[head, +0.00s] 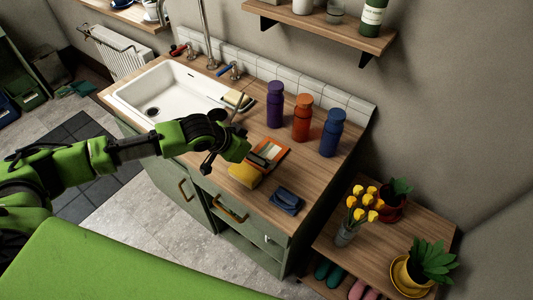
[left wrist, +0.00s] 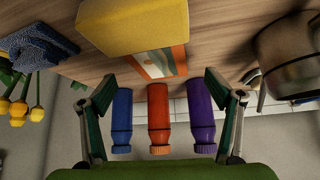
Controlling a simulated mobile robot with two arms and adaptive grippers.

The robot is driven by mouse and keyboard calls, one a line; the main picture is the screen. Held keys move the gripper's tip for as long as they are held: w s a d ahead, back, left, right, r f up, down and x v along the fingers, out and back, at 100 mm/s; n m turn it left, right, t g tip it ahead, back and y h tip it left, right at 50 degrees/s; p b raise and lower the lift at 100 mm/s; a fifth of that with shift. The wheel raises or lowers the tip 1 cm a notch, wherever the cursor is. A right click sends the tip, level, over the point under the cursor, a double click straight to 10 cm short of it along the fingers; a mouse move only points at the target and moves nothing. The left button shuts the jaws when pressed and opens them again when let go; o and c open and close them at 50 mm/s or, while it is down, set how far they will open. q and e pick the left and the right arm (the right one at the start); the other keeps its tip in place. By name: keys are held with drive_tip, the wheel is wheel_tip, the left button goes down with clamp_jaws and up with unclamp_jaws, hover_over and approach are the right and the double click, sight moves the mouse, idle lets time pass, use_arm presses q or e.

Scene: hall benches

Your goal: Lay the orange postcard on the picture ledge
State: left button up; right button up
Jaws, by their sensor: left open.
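The orange postcard (head: 272,152), with a printed picture, lies on the wooden counter just beyond a yellow block. The postcard also shows in the left wrist view (left wrist: 162,62), partly hidden by the yellow block. My left gripper (head: 226,134) is open and empty, over the counter to the left of the postcard. Its two fingers show apart in the left wrist view (left wrist: 160,85), with the postcard ahead between them. A wooden wall shelf (head: 322,27) is at the top; I cannot tell whether it is the picture ledge. My right gripper is not in view.
The yellow block (head: 243,175) and a folded blue cloth (head: 286,200) lie near the counter's front edge. Purple (head: 275,104), orange (head: 302,118) and blue (head: 332,132) bottles stand behind the postcard. A white sink (head: 172,92) is at left, potted plants (head: 428,260) at lower right.

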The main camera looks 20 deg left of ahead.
sight(266, 154)
use_arm(q)
drive_tip(key=x, duration=0.4)
drive_tip(key=shift+d+p, duration=0.1)
drive_tip(key=shift+p, duration=0.25)
drive_tip(key=c, duration=1)
